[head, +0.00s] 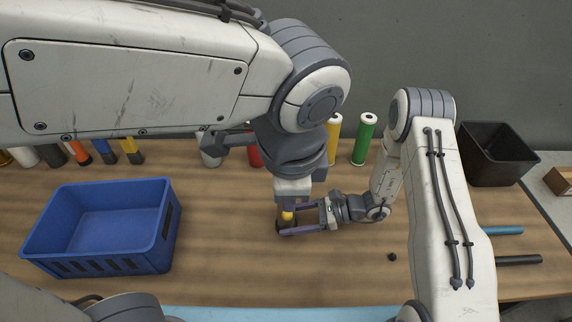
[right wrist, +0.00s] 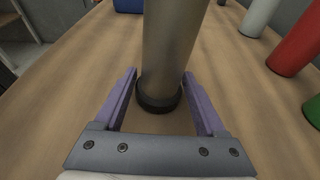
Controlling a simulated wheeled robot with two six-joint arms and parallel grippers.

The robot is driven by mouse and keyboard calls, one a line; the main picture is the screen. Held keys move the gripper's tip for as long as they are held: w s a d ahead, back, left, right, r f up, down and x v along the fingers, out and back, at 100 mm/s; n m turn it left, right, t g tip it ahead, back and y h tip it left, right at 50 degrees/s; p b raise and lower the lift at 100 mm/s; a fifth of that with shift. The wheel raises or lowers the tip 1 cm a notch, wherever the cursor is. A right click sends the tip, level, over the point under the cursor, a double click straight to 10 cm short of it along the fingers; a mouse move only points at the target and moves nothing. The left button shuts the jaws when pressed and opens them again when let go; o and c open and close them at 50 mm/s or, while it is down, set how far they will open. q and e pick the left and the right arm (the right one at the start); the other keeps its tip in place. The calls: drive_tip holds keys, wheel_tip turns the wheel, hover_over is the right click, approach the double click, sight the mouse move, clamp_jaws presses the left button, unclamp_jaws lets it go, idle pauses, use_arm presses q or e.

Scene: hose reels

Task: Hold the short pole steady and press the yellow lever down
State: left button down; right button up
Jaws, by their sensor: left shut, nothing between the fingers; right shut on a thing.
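The short pole (right wrist: 173,50) stands upright on the table in the right wrist view, grey-brown with a black ring at its foot. My right gripper (right wrist: 160,88), with purple fingers, is shut on the pole low down, one finger on each side. In the head view my right gripper (head: 284,221) reaches in from the right. The yellow lever (head: 288,216) shows as a small patch between its fingers. My left gripper (head: 292,198) points down just above the lever, shut and empty. Whether it touches the lever is unclear. My left arm hides much of the pole's top in the head view.
A blue crate (head: 105,262) stands at the left, a black bin (head: 497,152) at the back right. A green cylinder (head: 364,138) and other coloured cylinders line the back edge. A small black knob (head: 392,257) and two rods lie at the right. The front middle is clear.

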drive_tip(key=o, duration=0.9)
